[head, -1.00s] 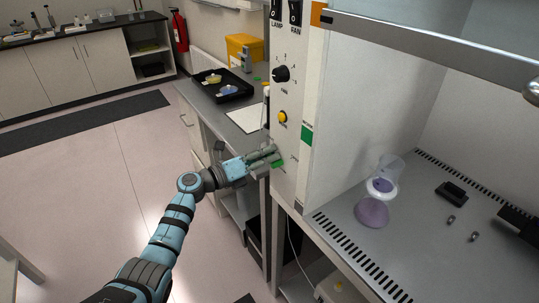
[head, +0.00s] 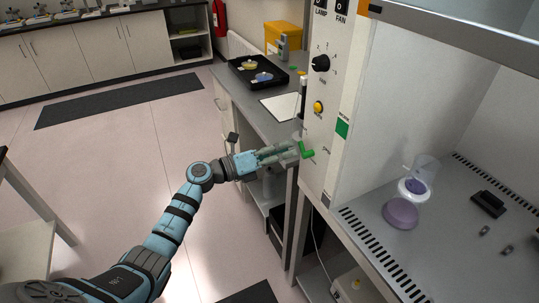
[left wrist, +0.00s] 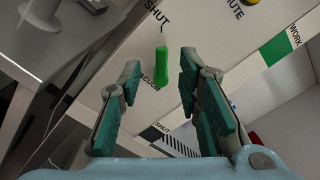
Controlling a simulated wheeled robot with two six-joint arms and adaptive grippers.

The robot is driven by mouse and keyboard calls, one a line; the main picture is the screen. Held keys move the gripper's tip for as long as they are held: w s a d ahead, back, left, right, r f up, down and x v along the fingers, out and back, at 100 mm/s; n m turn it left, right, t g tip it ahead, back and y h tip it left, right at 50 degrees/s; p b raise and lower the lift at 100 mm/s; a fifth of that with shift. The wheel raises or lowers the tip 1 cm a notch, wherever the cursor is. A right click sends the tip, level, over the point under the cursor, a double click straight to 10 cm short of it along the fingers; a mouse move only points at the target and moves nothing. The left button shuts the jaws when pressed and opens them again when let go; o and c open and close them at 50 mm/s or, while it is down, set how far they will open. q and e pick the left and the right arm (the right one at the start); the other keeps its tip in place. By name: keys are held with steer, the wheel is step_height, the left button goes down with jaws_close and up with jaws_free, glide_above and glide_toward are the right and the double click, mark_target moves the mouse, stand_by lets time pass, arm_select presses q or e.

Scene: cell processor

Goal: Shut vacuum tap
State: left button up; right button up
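The vacuum tap has a green lever (head: 308,153) low on the cabinet's front panel (head: 322,175). In the left wrist view the green lever (left wrist: 162,66) lies ahead, near the gap between the fingertips, with "SHUT" printed above it and "VACUUM" beside its green end; another "SHUT" is lower down. My left gripper (head: 294,151) is just left of the lever in the head view. In the left wrist view its two fingers (left wrist: 160,78) are spread apart with nothing between the pads. Contact with the lever is not visible. My right gripper is out of view.
A yellow button (head: 318,107) and a black knob (head: 320,63) sit higher on the panel. A side bench (head: 256,111) with a black tray (head: 240,77) stands behind the gripper. A flask (head: 402,212) stands inside the cabinet.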

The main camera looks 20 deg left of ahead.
arm_select(q)
steer(key=v, duration=0.6)
steer(key=shift+s+a, duration=0.2)
steer(key=shift+s, duration=0.15)
